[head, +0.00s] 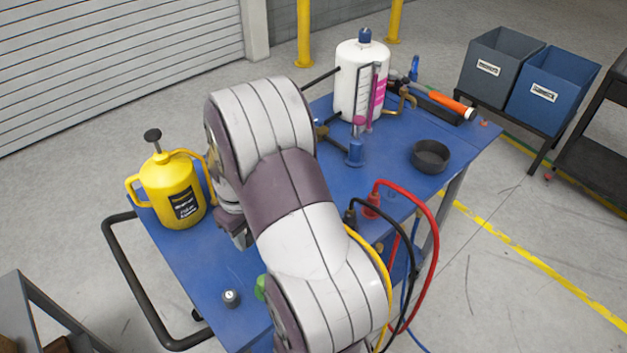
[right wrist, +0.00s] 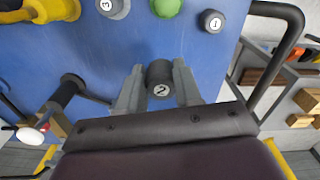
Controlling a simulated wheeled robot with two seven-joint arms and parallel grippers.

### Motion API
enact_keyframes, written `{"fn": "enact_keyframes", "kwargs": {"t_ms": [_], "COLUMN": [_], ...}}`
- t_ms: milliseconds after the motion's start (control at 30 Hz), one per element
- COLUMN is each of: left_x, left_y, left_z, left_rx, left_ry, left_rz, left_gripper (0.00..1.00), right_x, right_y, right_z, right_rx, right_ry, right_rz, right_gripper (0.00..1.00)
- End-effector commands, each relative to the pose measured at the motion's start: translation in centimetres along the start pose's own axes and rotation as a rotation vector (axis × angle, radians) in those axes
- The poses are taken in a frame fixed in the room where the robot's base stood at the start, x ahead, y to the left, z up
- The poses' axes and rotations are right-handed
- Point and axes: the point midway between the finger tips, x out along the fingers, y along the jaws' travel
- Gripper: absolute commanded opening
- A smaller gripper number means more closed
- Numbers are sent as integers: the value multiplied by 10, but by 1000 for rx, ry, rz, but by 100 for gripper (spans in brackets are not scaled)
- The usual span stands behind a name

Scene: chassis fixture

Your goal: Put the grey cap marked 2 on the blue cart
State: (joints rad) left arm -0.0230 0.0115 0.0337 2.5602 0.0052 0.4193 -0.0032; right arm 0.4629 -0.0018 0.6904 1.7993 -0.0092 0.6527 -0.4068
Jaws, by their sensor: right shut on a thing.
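The grey cap marked 2 (right wrist: 160,78) is between the two fingers of my right gripper (right wrist: 158,88) in the right wrist view, with its number facing the camera. The fingers are shut on its sides. In the head view my right gripper (head: 242,238) is low over the left part of the blue cart (head: 205,262), and the cap is hidden there. Whether the cap touches the cart top, I cannot tell. A similar cap marked 1 (right wrist: 211,21) and one marked 3 (right wrist: 113,7) stand on the cart. My left gripper is out of view.
A green knob (right wrist: 166,8) is between caps 1 and 3. A yellow jug (head: 172,190) stands left of my gripper. A white bottle (head: 360,82), a black dish (head: 431,156) and cables (head: 432,235) are farther right. The cart's black handle (head: 125,275) is at the left end.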

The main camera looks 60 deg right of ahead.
Motion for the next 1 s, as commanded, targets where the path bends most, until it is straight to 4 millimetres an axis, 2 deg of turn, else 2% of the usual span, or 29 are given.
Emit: {"fn": "enact_keyframes", "kwargs": {"t_ms": [33,133,233,400,467,700,800,900,1000], "left_x": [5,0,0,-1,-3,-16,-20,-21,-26], "left_y": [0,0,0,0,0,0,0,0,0], "left_z": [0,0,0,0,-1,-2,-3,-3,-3], "left_rx": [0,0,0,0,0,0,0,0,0], "left_ry": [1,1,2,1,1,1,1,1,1], "left_rz": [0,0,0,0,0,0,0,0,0], "left_gripper": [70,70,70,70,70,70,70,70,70], "right_x": [3,5,6,7,11,51,65,73,85], "right_y": [-5,-11,-12,-13,-18,-52,-63,-69,-71], "right_z": [10,25,26,23,16,-43,-62,-73,-76], "right_rx": [-81,-237,-324,-351,-353,-353,-350,-348,-347], "right_ry": [1,0,2,1,-1,-2,-1,0,-2], "right_rz": [1,0,2,2,0,0,1,1,1], "right_gripper": [0,0,0,0,0,0,0,0,0]}}
